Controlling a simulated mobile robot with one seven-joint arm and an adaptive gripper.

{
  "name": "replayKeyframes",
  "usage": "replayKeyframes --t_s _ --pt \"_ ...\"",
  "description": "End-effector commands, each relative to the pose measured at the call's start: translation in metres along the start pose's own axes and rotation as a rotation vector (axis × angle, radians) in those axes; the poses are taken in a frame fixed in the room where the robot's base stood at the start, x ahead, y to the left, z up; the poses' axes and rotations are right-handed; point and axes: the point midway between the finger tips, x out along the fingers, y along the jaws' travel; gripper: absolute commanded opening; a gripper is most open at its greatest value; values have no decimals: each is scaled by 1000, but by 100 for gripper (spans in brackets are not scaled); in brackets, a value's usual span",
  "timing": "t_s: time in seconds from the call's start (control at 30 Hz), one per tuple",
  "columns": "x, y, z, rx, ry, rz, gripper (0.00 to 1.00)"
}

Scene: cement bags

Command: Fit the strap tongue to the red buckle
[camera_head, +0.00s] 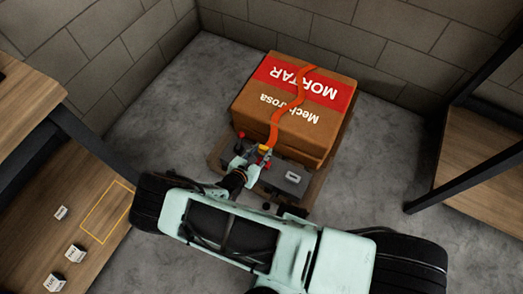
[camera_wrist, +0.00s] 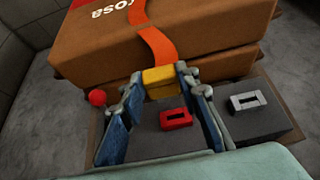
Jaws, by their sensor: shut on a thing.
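The orange strap (camera_head: 290,105) runs over the stacked brown bags and down their near side; it also shows in the wrist view (camera_wrist: 153,42). Its yellow tongue (camera_wrist: 159,82) is between the fingertips of my gripper (camera_wrist: 160,76), which is shut on it close against the bags' near face. The red buckle (camera_wrist: 177,119) lies on a dark grey block, a little nearer than the tongue and apart from it, between my blue fingers in the wrist view. In the head view my gripper (camera_head: 255,160) largely covers that spot.
A grey buckle (camera_wrist: 248,101) sits on a block to the right of the red one. A red ball knob (camera_wrist: 97,98) stands to the left. The bags (camera_head: 325,130) rest on a wooden pallet. Wooden benches stand left and right; walls close off the back.

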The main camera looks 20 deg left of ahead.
Motion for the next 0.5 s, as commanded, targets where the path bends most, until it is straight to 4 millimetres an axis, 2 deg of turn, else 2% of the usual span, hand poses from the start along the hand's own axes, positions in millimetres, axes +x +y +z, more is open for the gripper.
replayKeyframes --t_s 0.37,0.5 --pt "0 0 0 0 1 0 0" --pt "3 0 -6 0 1 1 0"
